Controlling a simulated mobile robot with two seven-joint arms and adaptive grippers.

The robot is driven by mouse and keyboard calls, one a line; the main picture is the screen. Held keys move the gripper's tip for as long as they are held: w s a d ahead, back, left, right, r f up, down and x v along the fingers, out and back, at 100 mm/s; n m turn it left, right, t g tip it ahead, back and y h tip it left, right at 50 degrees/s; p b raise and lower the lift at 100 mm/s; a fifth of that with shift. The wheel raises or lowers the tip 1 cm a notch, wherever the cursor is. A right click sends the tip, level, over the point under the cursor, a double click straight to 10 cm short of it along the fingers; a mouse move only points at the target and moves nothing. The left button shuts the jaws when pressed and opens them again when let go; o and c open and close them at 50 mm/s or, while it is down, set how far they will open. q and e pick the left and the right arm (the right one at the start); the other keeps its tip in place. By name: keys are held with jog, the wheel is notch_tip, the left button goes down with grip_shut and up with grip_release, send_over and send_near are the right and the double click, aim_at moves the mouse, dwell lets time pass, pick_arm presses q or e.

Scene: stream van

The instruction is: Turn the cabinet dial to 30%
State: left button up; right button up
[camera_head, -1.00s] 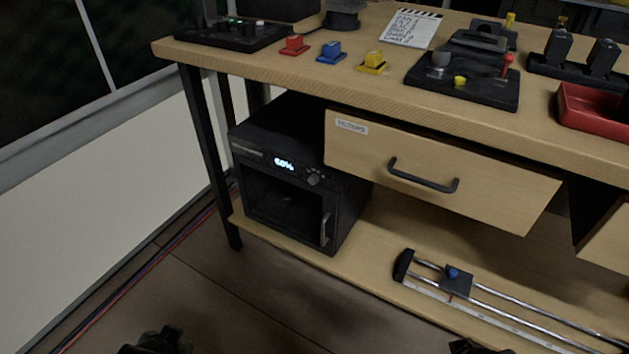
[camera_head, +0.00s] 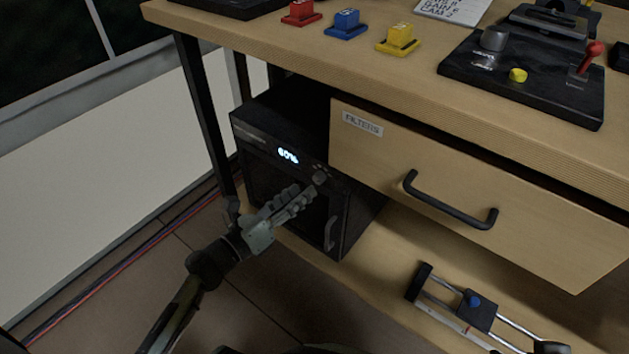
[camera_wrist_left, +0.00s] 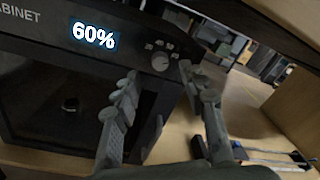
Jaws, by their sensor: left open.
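The black cabinet (camera_head: 262,140) stands on the lower shelf under the bench. Its lit display (camera_head: 288,156) reads 60%, also clear in the left wrist view (camera_wrist_left: 93,36). The small round dial (camera_head: 320,178) sits on the front panel right of the display; in the left wrist view the dial (camera_wrist_left: 160,62) shows between and beyond the fingertips. My left gripper (camera_head: 306,193) is in front of the cabinet, close to the dial. In the left wrist view the left gripper (camera_wrist_left: 160,80) is open, its fingers either side of the dial, seemingly not touching it. My right gripper is not clearly seen.
A drawer marked FILTERS (camera_head: 475,190) with a black handle (camera_head: 450,203) is right of the cabinet. The cabinet door handle (camera_head: 331,232) is below the dial. A rail slider (camera_head: 470,305) lies on the shelf. A bench leg (camera_head: 205,120) stands at the left.

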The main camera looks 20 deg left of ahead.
aim_at(316, 180)
pick_arm(q)
jog(key=shift+x, duration=2.25)
pick_arm(e)
jog(key=shift+s+d+f+g, duration=0.25)
jog(key=shift+s+d+g, duration=0.35)
jog(key=shift+s, duration=0.35)
pick_arm(q)
jog(key=shift+c, duration=0.5)
grip_shut()
